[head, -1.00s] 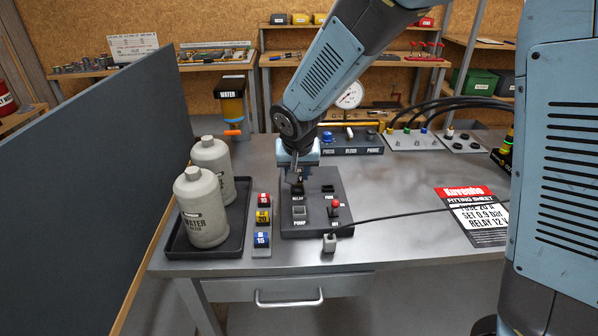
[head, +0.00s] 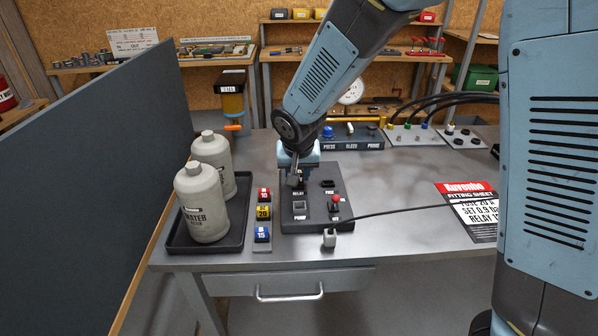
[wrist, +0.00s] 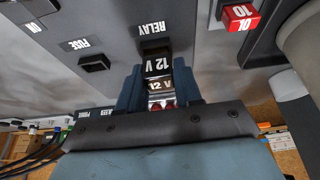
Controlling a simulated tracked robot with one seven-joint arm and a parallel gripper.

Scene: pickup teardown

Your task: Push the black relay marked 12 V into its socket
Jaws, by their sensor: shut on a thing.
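In the wrist view the black relay (wrist: 157,65), marked 12 V in white, is between the two fingers of my gripper (wrist: 159,90), which is shut on it. The relay is right at the black socket (wrist: 154,46) by the RELAY label. I cannot tell how deep it sits. In the head view my gripper (head: 295,182) points down at the back left of the dark panel (head: 318,212), just behind its RELAY label. The relay and its socket are mostly hidden there by the fingers.
Beside the relay spot are the FUSE socket (head: 328,183), a red-topped switch (head: 335,199) and the PUMP square (head: 299,206). Red, yellow and blue fuses (head: 263,212) stand to the left, then two water bottles (head: 205,205) in a tray. A cable crosses the bench to the right.

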